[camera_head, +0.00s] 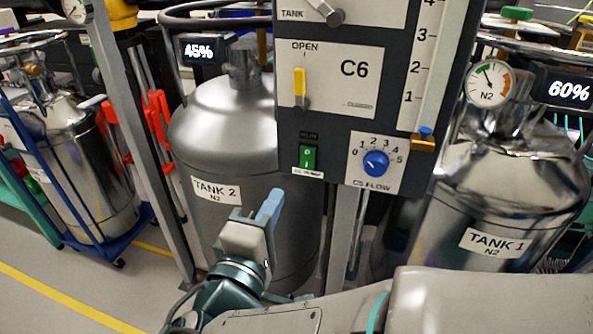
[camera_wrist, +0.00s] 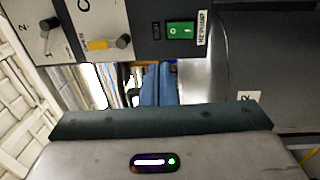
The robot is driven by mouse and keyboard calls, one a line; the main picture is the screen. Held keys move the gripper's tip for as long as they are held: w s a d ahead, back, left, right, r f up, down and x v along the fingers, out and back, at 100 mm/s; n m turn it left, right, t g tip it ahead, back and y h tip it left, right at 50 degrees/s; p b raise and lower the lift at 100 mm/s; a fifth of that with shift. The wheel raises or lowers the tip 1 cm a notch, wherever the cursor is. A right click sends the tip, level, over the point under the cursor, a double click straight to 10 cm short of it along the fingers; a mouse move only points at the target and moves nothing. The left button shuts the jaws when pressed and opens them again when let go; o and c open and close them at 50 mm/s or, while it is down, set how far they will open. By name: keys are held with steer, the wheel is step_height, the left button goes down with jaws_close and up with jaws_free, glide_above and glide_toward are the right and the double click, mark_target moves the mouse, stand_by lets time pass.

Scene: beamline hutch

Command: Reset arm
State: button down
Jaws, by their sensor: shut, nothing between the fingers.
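My gripper (camera_head: 270,203) is in front of Tank 2 in the head view, below the dark control panel (camera_head: 325,130). Its blue fingers are closed together and empty, pointing up and a little right. They touch nothing that I can see. In the wrist view the blue fingers of my gripper (camera_wrist: 158,84) show side by side below the panel (camera_wrist: 150,25). The panel's green switch (camera_head: 308,157) is above and right of the fingertips in the head view. It also shows in the wrist view (camera_wrist: 180,30).
Tank 2 (camera_head: 222,130) stands behind my gripper and Tank 1 (camera_head: 495,215) stands at right. The panel carries a yellow-handled lever (camera_head: 300,85) and a blue flow knob (camera_head: 376,163). A cylinder on a blue cart (camera_head: 75,160) is at left. Floor shows clear at lower left.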

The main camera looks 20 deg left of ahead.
steer(key=w+d+r+m+g+h+p, duration=0.15)
steer(key=d+m+g+h+p, duration=0.35)
steer(key=d, duration=0.6)
steer(key=w+d+m+g+h+p, duration=0.25)
steer(key=d+g+p, duration=0.3)
steer(key=d, duration=0.45)
steer(key=s+d+r+m+g+y+p, duration=0.3)
steer(key=d+r+m+g+y+p, duration=0.2)
steer(key=m+p, duration=0.5)
steer(key=d+r+y, duration=0.1)
steer(key=d+y, duration=0.1)
steer(key=y, duration=0.1)
steer(key=shift+s, duration=0.4)
steer(key=shift+g+y, duration=0.25)
